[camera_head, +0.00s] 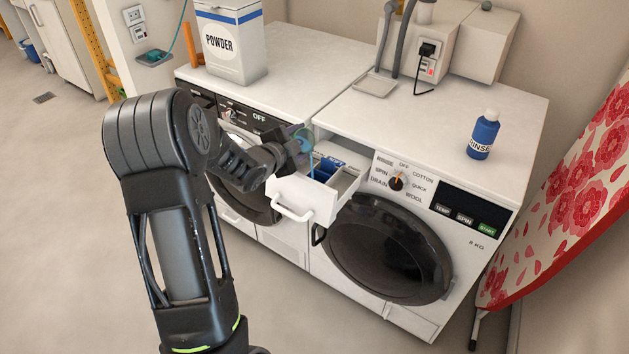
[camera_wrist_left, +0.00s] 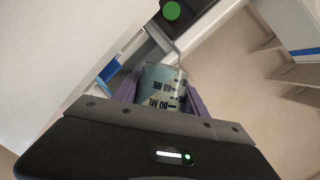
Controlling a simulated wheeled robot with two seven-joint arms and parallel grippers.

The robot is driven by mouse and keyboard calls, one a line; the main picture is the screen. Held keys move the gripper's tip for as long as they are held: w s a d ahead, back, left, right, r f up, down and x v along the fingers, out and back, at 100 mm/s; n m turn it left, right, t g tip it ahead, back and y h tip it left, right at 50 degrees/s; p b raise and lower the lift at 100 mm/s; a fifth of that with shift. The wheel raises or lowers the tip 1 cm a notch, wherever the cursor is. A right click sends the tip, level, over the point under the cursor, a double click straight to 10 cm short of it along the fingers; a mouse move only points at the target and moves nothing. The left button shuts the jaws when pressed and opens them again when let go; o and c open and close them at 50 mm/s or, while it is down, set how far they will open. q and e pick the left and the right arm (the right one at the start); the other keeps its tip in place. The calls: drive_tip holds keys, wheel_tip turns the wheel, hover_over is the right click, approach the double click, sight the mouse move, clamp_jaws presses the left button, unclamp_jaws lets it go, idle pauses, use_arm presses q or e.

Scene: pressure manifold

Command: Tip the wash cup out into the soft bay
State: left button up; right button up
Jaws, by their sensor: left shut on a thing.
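My left gripper (camera_head: 297,146) is shut on the wash cup (camera_wrist_left: 162,88), a clear cup with black ML marks and bluish contents. In the head view the cup (camera_head: 303,137) shows small, tilted over the open detergent drawer (camera_head: 308,203), largely hidden by the gripper. A thin teal-blue streak (camera_head: 311,170) runs down from the cup into the drawer's left part. The drawer has several compartments and a blue part (camera_head: 328,167); I cannot tell exactly which compartment the streak enters. In the left wrist view, the gripper fingers (camera_wrist_left: 160,97) press the cup's sides. My right gripper is out of view.
The right washer (camera_head: 390,255) holds the drawer; its door is shut. A blue RINSE bottle (camera_head: 484,134) and a white POWDER box (camera_head: 231,42) stand on the tops. A floral ironing board (camera_head: 565,205) leans at right. The worktop between is mostly clear.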

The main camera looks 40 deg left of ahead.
sight(305, 132)
use_arm(q)
drive_tip(key=shift+d+r+m+t+y+b, duration=0.1)
drive_tip(key=shift+r+m+t+y+b, duration=0.35)
drive_tip(key=shift+m+b, duration=0.4)
idle(1.9)
drive_tip(key=shift+r+m, duration=0.25)
drive_tip(key=shift+m, duration=0.2)
idle(0.5)
drive_tip(key=shift+s+d+r+m+t+y, duration=0.1)
drive_tip(key=shift+d+r+m+t+y, duration=0.2)
drive_tip(key=shift+d+m+y, duration=0.25)
idle(1.1)
drive_tip(key=shift+d+r+m+b, duration=0.15)
drive_tip(key=shift+r+m+b, duration=0.1)
drive_tip(key=shift+m+b, duration=0.6)
idle(0.6)
drive_tip(key=shift+r, duration=0.1)
drive_tip(key=shift+r+n+p, duration=0.2)
drive_tip(key=shift+n+p, duration=0.3)
drive_tip(key=shift+p, duration=0.6)
drive_tip(key=shift+a+f+n, duration=0.45)
drive_tip(key=shift+f+n, duration=0.05)
drive_tip(key=shift+f, duration=0.15)
drive_tip(key=shift+a+f+n+h, duration=0.2)
drive_tip(key=shift+a+n+h, duration=0.15)
drive_tip(key=shift+n+h, duration=0.05)
drive_tip(key=shift+d+f, duration=0.1)
drive_tip(key=shift+d, duration=0.05)
